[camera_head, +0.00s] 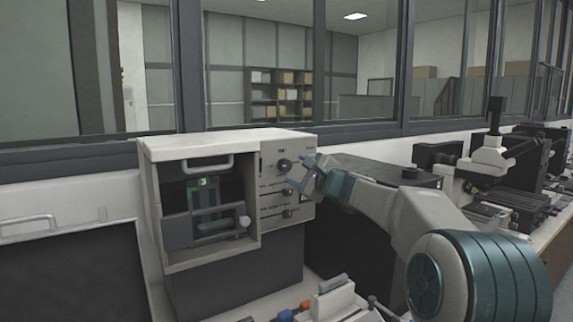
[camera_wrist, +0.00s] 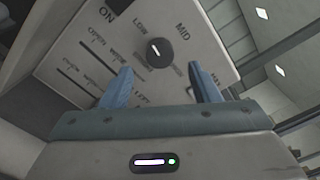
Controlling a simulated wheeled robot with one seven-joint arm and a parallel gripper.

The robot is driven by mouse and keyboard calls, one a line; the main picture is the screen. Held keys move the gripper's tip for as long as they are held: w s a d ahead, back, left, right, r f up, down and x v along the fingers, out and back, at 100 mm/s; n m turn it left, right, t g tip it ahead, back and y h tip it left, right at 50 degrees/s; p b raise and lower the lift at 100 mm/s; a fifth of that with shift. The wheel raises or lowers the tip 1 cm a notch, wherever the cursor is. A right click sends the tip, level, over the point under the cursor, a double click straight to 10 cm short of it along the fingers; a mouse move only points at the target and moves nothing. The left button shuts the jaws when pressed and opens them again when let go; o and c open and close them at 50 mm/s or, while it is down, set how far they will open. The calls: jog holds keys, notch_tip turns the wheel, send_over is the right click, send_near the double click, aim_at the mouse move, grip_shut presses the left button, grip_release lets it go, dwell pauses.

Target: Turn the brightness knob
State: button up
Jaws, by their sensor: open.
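The mounting press (camera_head: 225,140) is a cream box with an open front bay and a control panel (camera_head: 268,212) on its right side. Several dark round knobs sit in a column on that panel. The top knob (camera_head: 284,165) shows beside my gripper (camera_head: 302,173), which is at the panel's right edge. In the wrist view a black knob (camera_wrist: 160,52) with a white pointer line lies between LOW and MID labels. My gripper (camera_wrist: 165,88) is open, its two blue fingers either side of and short of this knob, not touching it. I cannot read a brightness label.
Inside the bay is a dark unit with a green-lit display (camera_head: 203,184) and a light round knob. Microscope-like equipment (camera_head: 490,160) stands on the bench at right. Small blue and orange items (camera_head: 290,313) lie at the front. A window runs behind the bench.

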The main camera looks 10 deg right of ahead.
aim_at(287, 166)
jog(key=shift+p+x, duration=0.6)
jog(key=shift+x, duration=1.75)
